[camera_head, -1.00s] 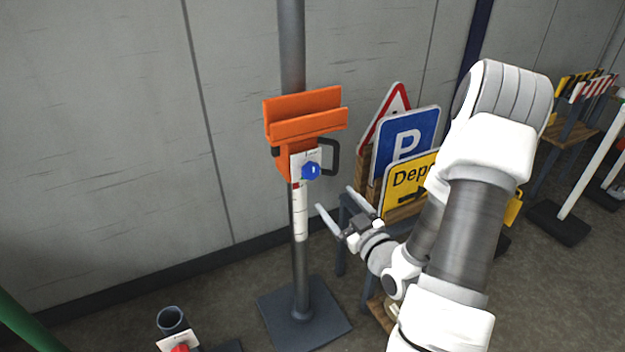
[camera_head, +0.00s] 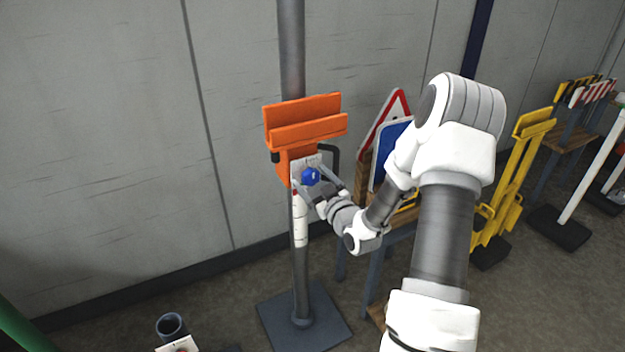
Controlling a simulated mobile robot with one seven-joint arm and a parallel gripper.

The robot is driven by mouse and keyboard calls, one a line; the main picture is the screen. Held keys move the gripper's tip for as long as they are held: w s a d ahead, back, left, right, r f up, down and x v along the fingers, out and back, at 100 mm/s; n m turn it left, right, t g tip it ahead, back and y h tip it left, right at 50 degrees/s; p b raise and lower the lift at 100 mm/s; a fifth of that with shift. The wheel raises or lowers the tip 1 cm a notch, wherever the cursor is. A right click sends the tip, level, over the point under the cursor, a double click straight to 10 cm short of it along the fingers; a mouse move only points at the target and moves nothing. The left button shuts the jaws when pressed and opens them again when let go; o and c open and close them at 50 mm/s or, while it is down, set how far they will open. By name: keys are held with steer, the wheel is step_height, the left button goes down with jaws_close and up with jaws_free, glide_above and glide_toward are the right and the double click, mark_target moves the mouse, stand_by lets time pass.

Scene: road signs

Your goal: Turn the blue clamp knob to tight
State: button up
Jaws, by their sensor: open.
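The blue clamp knob (camera_head: 311,176) sits on a white plate (camera_head: 298,169) on the front of the orange clamp bracket (camera_head: 302,120), which is mounted on a grey post (camera_head: 291,50). My gripper (camera_head: 321,180) is open at the knob, one finger to its lower left and the other to its right. I cannot tell whether the fingers touch the knob. The markings on the plate are too small to read, and the gripper covers its lower part.
A dark loop handle (camera_head: 333,160) is right of the knob. Road signs, including a blue one (camera_head: 388,155), stand behind my arm. A yellow stand (camera_head: 515,180) is at the right. A dark cup-like socket (camera_head: 171,325) is at the bottom left.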

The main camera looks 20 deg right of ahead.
steer(key=c, duration=1.4)
